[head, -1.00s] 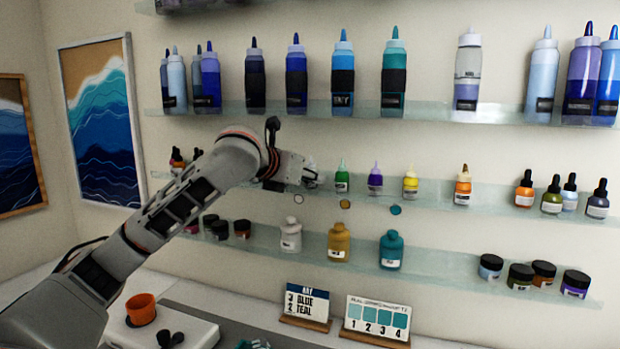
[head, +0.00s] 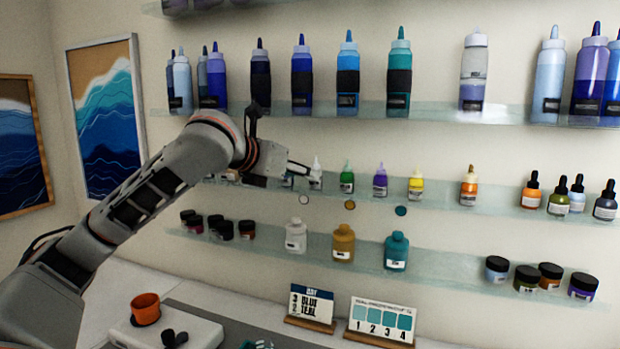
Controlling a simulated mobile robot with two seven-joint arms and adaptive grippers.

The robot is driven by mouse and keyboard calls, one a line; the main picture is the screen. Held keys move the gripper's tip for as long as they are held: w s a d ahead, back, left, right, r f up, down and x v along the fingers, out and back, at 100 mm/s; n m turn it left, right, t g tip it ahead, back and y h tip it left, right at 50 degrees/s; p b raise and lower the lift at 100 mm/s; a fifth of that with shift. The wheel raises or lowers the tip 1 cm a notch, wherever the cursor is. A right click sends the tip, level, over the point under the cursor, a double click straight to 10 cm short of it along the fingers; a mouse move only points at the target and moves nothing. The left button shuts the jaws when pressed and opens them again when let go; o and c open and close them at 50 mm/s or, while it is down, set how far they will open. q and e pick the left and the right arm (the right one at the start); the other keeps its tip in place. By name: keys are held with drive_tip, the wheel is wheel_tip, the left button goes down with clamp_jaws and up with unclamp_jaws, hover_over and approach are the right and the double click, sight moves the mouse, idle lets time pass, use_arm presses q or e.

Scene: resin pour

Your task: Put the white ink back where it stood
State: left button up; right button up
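The white ink (head: 316,177) is a small white bottle with a pointed tip. It stands upright on the middle shelf, left of the green bottle (head: 347,179). My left gripper (head: 300,170) is just left of the white ink, at about its height. A narrow finger points right towards the bottle, and a small gap seems to lie between them. The gripper is small and seen from the side, so its opening does not show clearly. My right gripper is not in view.
Purple (head: 380,182), yellow (head: 416,187) and orange (head: 468,189) bottles stand further right on the same shelf. A larger white bottle (head: 295,237) stands on the lower shelf. Tall bottles line the upper shelf (head: 430,112), above my arm.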

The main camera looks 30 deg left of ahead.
use_arm(q)
drive_tip(key=v, duration=0.4)
drive_tip(key=shift+s+r, duration=0.1)
drive_tip(key=shift+s, duration=0.2)
idle(0.4)
